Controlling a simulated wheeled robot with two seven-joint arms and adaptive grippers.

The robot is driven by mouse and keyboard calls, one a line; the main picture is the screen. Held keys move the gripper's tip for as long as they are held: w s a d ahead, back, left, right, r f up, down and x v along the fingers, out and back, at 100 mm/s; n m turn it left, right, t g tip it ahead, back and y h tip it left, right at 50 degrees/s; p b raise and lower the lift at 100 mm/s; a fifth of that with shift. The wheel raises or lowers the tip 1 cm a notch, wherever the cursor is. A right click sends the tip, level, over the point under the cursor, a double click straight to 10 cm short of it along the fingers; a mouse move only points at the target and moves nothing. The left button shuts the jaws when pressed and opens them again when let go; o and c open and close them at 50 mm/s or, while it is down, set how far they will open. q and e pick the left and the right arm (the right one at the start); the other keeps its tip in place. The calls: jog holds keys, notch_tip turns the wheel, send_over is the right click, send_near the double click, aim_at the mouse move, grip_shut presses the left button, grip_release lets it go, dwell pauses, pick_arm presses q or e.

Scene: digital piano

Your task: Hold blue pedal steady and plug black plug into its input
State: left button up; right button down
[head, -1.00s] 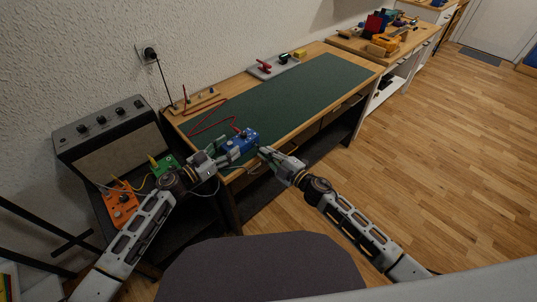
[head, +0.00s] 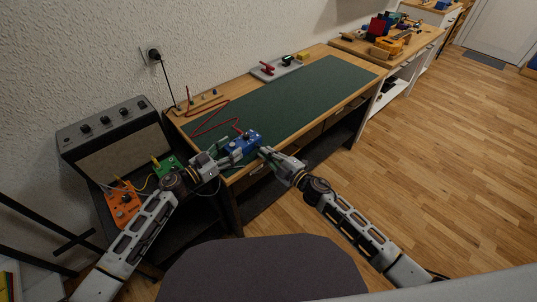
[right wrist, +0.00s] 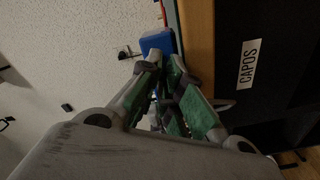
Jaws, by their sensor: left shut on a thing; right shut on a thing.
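The blue pedal (head: 243,143) sits at the near left corner of the green mat. My left gripper (head: 235,157) is shut on its near left side. My right gripper (head: 264,152) is at the pedal's right side, fingers pointing at it. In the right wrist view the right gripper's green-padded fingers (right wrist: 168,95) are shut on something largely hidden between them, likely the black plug. The pedal (right wrist: 157,43) shows just beyond the fingertips. The pedal's input and any contact with the plug cannot be made out.
A red cable (head: 212,118) lies on the green mat (head: 305,92). A grey tray (head: 277,68) stands at the back. Orange (head: 122,204) and green (head: 167,165) pedals lie left, before the amplifier (head: 112,136). The mat's middle is clear.

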jog(key=shift+w+a, duration=0.3)
jog(key=shift+w, duration=0.05)
dwell(0.5)
jog(key=c, duration=1.5)
grip_release()
jog(key=shift+f, duration=0.1)
jog(key=shift+s+d, duration=0.1)
jog(key=shift+s, duration=0.15)
jog(key=shift+v, duration=2.25)
jog(key=shift+s+d, duration=0.1)
jog(key=shift+d, duration=0.05)
